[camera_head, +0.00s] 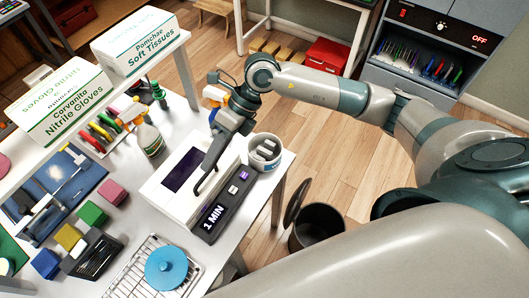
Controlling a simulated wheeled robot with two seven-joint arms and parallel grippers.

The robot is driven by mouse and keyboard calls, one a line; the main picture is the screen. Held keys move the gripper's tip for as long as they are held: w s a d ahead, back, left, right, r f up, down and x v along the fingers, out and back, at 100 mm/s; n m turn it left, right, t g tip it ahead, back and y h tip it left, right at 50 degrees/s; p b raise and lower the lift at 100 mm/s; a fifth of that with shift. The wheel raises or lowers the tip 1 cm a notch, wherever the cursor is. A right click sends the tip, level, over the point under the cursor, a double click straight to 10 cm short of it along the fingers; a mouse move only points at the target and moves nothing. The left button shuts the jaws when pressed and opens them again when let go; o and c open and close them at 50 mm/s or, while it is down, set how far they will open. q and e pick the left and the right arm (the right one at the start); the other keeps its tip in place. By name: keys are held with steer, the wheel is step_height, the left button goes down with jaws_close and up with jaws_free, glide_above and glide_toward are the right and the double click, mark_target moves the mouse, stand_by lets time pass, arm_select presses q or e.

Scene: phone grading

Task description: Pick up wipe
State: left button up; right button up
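I cannot make out a separate wipe for certain. A white box lettered "Soft Tissues" (140,42) stands on the raised shelf at the back left. My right gripper (202,190) points down over the white device with a dark screen (182,170), to the right of the tissue box. Its dark fingers overlap in this view, so I cannot tell whether they are open or hold anything. My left gripper is out of view.
A blue round lid-like piece (166,268) lies on a wire rack. Coloured blocks crowd the left. A bin (316,228) stands on the floor.

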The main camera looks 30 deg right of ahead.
steer(key=w+d+h, duration=0.2)
steer(key=d+h, duration=0.1)
steer(key=d, duration=0.5)
steer(key=w+d+m+t+h, duration=0.1)
steer(key=w+d+h, duration=0.2)
steer(key=d, duration=0.6)
steer(key=shift+w+d+f+h, duration=0.3)
steer(key=shift+f+h, duration=0.15)
steer(key=shift+h, duration=0.35)
steer(key=shift+a, duration=0.1)
steer(key=b, duration=0.6)
glide_above(265, 150)
step_height(265, 150, down, 12)
steer(key=shift+r, duration=0.15)
steer(key=shift+s, duration=0.1)
step_height(265, 150, down, 6)
steer(key=b, duration=0.3)
steer(key=shift+r, duration=0.1)
